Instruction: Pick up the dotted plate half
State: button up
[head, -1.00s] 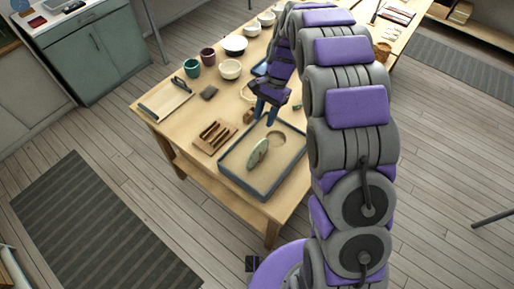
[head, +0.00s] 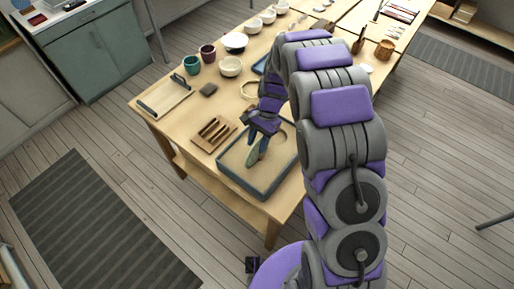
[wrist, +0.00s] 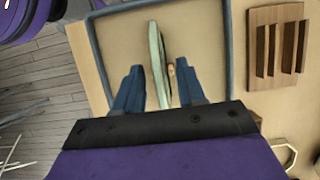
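The plate half (wrist: 157,60) stands on edge in a blue-rimmed tray of sand (head: 272,188). In the wrist view it shows as a thin pale green strip running between my two fingers. It also shows in the head view (head: 263,148), partly hidden by my gripper; its dots cannot be made out. My gripper (wrist: 159,85) is open, with one blue finger on each side of the plate half and visible gaps between. In the head view my gripper (head: 258,140) is over the tray, at the plate half.
A wooden slotted rack (head: 212,134) stands just left of the tray; it is at the right in the wrist view (wrist: 275,45). Cups and bowls, including a teal cup (head: 192,65), stand farther back. A board (head: 165,96) lies at the table's left edge.

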jog(key=shift+f, duration=0.15)
jog(key=shift+c, duration=0.2)
jog(key=shift+s+a, duration=0.1)
grip_shut()
